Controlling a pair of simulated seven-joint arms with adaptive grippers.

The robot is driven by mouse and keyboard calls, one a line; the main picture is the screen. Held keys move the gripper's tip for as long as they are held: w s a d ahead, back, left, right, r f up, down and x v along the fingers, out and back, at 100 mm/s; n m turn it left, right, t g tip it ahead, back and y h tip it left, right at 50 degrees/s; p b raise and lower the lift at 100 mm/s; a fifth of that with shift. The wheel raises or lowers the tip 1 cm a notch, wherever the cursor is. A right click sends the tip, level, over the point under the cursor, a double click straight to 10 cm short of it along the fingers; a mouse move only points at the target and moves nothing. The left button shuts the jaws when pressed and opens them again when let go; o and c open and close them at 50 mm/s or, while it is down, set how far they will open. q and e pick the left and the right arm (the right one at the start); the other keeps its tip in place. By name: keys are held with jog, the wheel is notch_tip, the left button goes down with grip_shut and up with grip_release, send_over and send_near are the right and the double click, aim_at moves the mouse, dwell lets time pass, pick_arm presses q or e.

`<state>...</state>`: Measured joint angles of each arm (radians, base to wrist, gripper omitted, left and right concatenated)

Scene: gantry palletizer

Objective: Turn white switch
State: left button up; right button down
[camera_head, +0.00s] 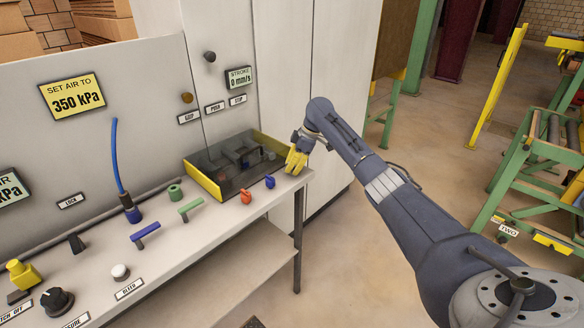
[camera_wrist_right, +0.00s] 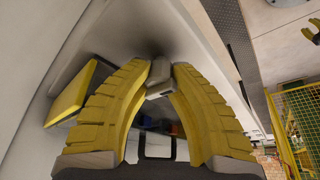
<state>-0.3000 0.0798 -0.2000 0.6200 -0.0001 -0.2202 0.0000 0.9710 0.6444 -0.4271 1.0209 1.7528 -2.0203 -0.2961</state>
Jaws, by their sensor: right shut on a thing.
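A white round knob (camera_head: 120,271) stands on the bench top at the lower left, just above a small printed label. It is the only white control I can make out. My right gripper (camera_head: 296,158) has yellow fingers and is at the right end of the bench, far from the white knob. In the right wrist view its fingertips (camera_wrist_right: 161,78) are shut on a small grey block (camera_wrist_right: 161,82). Most of the block is hidden in the head view. My left gripper is not in view.
A dark tray with yellow edges (camera_head: 204,181) holds small parts beside my right gripper. A red piece (camera_head: 246,197) and a blue piece (camera_head: 270,181) lie in front of it. Blue (camera_head: 145,233) and green (camera_head: 190,207) T-handles and a black knob (camera_head: 57,300) stand along the bench.

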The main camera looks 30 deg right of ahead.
jog(key=m+t, duration=0.1)
jog(key=m, duration=0.2)
jog(key=m+h, duration=0.1)
jog(key=m, duration=0.2)
jog(key=shift+a+t+h, duration=0.15)
jog(key=shift+t+h, duration=0.15)
jog(key=shift+t, duration=0.1)
jog(key=shift+w+r+m+h, duration=0.1)
jog(key=shift+m+h, duration=0.4)
jog(key=shift+m, duration=0.85)
jog(key=shift+r+m+h, duration=0.1)
jog(key=shift+m+h, duration=0.4)
jog(key=shift+m, duration=0.85)
jog(key=c, duration=1.3)
grip_release()
jog(key=shift+w+f, duration=0.1)
jog(key=shift+c, duration=0.2)
jog(key=shift+s+r, duration=0.35)
jog(key=shift+r, duration=0.2)
jog(key=v, duration=1)
jog(key=shift+s+r, duration=0.25)
jog(key=shift+r, duration=0.1)
